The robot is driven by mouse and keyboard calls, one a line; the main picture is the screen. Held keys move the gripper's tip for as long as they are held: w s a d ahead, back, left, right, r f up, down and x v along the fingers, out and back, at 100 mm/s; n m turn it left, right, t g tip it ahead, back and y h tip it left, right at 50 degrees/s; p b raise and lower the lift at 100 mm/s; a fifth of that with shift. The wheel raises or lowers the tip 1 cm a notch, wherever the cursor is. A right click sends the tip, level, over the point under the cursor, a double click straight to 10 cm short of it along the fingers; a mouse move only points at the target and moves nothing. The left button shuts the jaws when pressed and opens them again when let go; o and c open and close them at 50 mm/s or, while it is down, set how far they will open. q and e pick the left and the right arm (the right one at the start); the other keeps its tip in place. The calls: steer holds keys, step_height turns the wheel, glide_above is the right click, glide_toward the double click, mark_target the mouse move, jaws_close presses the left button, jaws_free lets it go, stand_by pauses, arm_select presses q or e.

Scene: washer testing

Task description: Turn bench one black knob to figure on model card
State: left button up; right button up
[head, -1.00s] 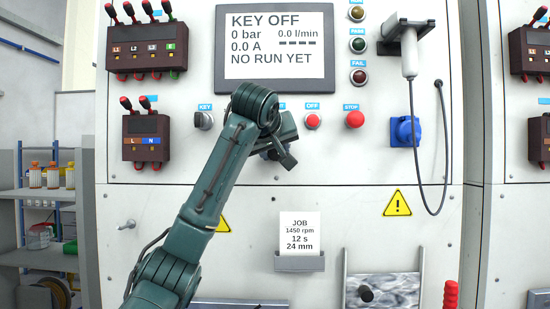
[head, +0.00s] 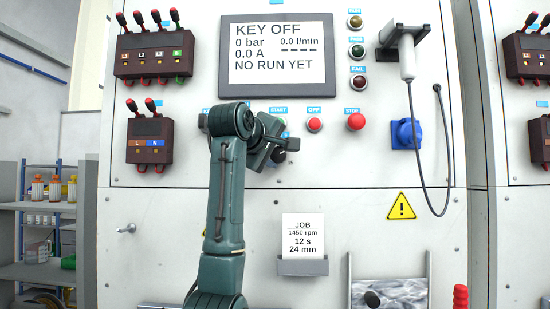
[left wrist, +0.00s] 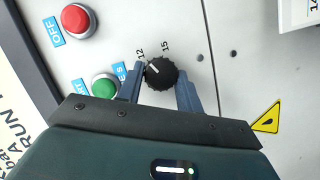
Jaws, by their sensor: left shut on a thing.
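The black knob (left wrist: 160,73) has a ribbed rim and a white pointer line, which points roughly towards the printed 12; a 15 is also printed beside it. My left gripper (left wrist: 160,84) is shut on the knob, one finger on each side. In the head view my left gripper (head: 277,152) is at the panel below the START label, and it and my arm mostly hide the knob. The model card (head: 303,232) reads JOB, 1450 rpm, 12 s, 24 mm and stands in a grey holder. My right gripper is not in view.
The screen (head: 277,56) reads KEY OFF and NO RUN YET. A green button (left wrist: 104,87) and the red OFF button (left wrist: 80,20) are close to the knob. The red STOP button (head: 355,121) and a blue socket (head: 406,134) are to the right.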

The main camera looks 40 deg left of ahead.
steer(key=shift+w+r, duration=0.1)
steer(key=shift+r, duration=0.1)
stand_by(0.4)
arm_select(q)
steer(key=o, duration=1)
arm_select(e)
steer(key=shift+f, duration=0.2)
arm_select(q)
steer(key=b+v, duration=0.6)
steer(key=v, duration=0.7)
steer(key=shift+s, duration=0.15)
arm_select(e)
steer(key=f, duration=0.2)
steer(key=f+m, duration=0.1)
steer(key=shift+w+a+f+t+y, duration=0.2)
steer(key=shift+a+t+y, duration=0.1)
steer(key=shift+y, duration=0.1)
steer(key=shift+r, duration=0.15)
